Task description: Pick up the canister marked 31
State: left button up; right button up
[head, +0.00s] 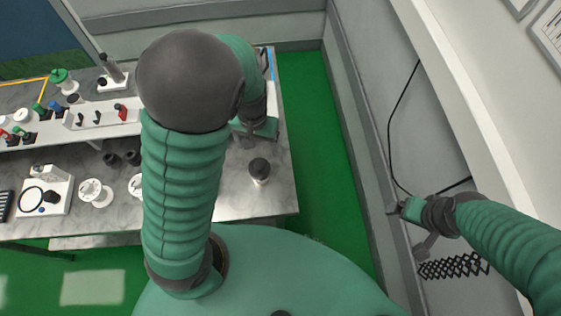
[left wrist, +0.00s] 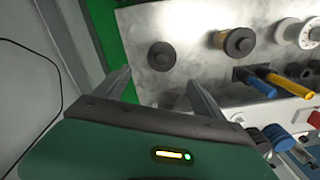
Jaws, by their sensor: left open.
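A canister with a black lid and pale body (head: 260,172) stands upright on the grey table near its right end; no number is readable on it. In the left wrist view a round black-topped canister (left wrist: 161,56) shows just beyond and between the fingertips, apart from them. A second black-topped one (left wrist: 238,42) stands to its right. My left gripper (head: 248,141) is open and empty, above the table and just behind the canister in the head view. Its spread fingers (left wrist: 160,88) show in the wrist view. My right gripper (head: 402,208) is at the right by the wall, its fingers unclear.
The grey table (head: 280,196) also holds white spools (head: 95,193), a white raised rack (head: 100,118) with coloured-handled items, and a magnifier-like device (head: 40,195). Blue and yellow handles (left wrist: 285,82) lie right of the left gripper. Green floor (head: 335,165) is clear between table and wall.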

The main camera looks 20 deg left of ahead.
aim_at(260, 165)
pick_arm(q)
notch_tip(260, 165, down, 11)
jog(key=shift+s+b, duration=0.15)
jog(key=shift+b, duration=0.4)
jog(key=f, duration=0.5)
jog(key=shift+a+f+p, duration=0.25)
jog(key=shift+f+p, duration=0.1)
jog(key=shift+p, duration=0.05)
jog(key=c, duration=1.3)
jog(key=shift+c, duration=0.3)
jog(key=shift+r, duration=0.15)
